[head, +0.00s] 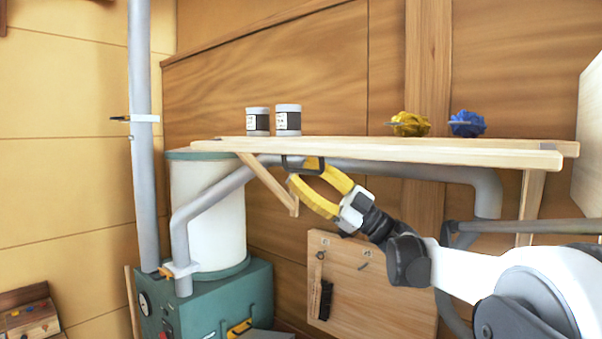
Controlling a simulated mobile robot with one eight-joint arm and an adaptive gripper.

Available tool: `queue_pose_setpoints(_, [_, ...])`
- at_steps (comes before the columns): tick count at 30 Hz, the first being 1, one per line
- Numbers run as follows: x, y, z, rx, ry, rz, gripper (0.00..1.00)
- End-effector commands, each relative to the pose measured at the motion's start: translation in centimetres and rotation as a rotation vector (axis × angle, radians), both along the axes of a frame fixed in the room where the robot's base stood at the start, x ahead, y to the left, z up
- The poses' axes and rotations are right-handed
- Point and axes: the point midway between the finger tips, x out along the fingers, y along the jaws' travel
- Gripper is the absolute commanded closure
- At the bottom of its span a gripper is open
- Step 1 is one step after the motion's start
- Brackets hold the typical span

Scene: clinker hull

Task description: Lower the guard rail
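A long pale wooden rail (430,154), which I take to be the guard rail, runs along the front edge of the wall shelf. It lies about level with the shelf top. A dark loop handle (286,163) hangs below it, left of its middle. My gripper (303,174), with two yellow fingers, reaches up from the lower right to this handle. The fingers are spread apart. The upper fingertip overlaps the handle in the picture; I cannot tell whether it touches.
Two grey-lidded jars (288,120), a yellow crumpled item (410,124) and a blue one (467,124) stand on the shelf. A grey pipe (420,170) runs beneath it. A white tank (215,215) and a wooden brace (270,184) are at left; a tool board (370,285) is below.

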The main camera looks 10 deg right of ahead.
Motion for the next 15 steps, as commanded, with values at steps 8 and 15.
queue_pose_setpoints(8, [-1.6, -3.9, -2.9, 0.0, -0.001, -0.004, 0.68])
queue_pose_setpoints(15, [-3.1, -7.5, -5.6, 0.0, 0.0, -0.002, 0.68])
